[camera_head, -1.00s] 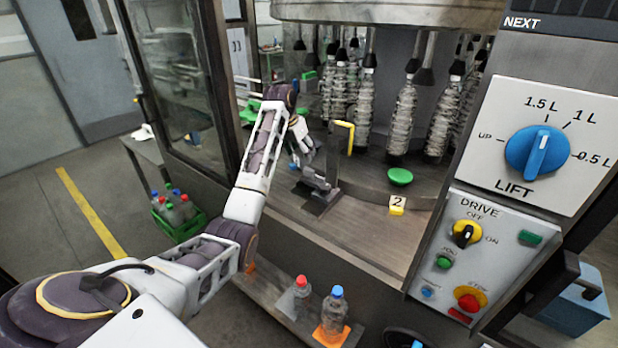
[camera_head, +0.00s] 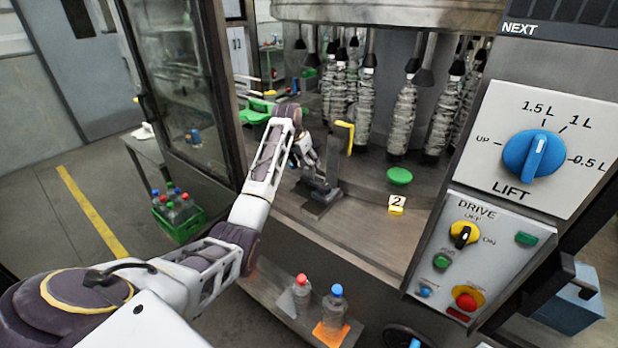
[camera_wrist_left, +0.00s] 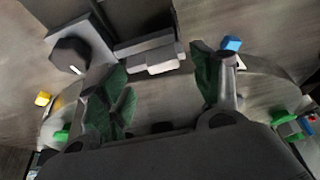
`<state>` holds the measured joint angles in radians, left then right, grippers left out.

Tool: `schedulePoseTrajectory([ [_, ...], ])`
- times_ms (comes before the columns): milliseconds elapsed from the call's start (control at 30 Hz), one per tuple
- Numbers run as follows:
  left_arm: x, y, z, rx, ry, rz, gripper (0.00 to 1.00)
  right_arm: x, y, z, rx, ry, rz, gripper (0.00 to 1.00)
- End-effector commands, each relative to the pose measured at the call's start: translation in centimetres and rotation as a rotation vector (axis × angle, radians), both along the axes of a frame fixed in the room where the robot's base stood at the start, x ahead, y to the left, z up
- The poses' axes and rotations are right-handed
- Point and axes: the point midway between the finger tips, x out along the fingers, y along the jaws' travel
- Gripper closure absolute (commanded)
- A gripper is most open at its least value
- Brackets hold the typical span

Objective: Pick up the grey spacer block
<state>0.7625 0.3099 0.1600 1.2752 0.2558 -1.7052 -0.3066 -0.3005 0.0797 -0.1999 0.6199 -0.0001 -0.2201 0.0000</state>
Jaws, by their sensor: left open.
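What I take to be the grey spacer block (camera_wrist_left: 152,56) is a small light grey piece in the left wrist view, beside a dark plate. It lies beyond and between the fingertips of my left gripper (camera_wrist_left: 161,76). The fingers are spread, and I see no clear contact with the block. In the head view my left gripper (camera_head: 307,152) is low over the machine deck, just behind a dark grey fixture (camera_head: 320,190) with an upright post. The block cannot be told apart from this fixture there. My right gripper is not in view.
A yellow bent bar (camera_head: 346,134) stands close right of the gripper. A green disc (camera_head: 399,176) and a yellow "2" marker (camera_head: 396,205) are on the deck. Bottles (camera_head: 402,120) hang behind. The control panel (camera_head: 470,250) is at right. The front deck (camera_head: 345,230) is clear.

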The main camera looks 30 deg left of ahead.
Motion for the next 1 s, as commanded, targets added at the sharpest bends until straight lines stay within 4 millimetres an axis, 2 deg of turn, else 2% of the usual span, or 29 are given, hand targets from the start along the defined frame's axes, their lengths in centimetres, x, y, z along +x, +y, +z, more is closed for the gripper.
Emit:
schedulePoseTrajectory([
  [167, 0.5, 0.0, -0.7, -0.001, 0.001, 0.0, 0.35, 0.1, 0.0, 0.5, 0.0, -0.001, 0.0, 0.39],
  [600, 2.2, 0.1, -3.9, -0.001, 0.002, 0.001, 0.35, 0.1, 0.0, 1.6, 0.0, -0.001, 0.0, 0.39],
  [1000, 2.4, 0.1, -4.5, 0.0, 0.001, 0.0, 0.35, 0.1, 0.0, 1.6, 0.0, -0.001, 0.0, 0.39],
])
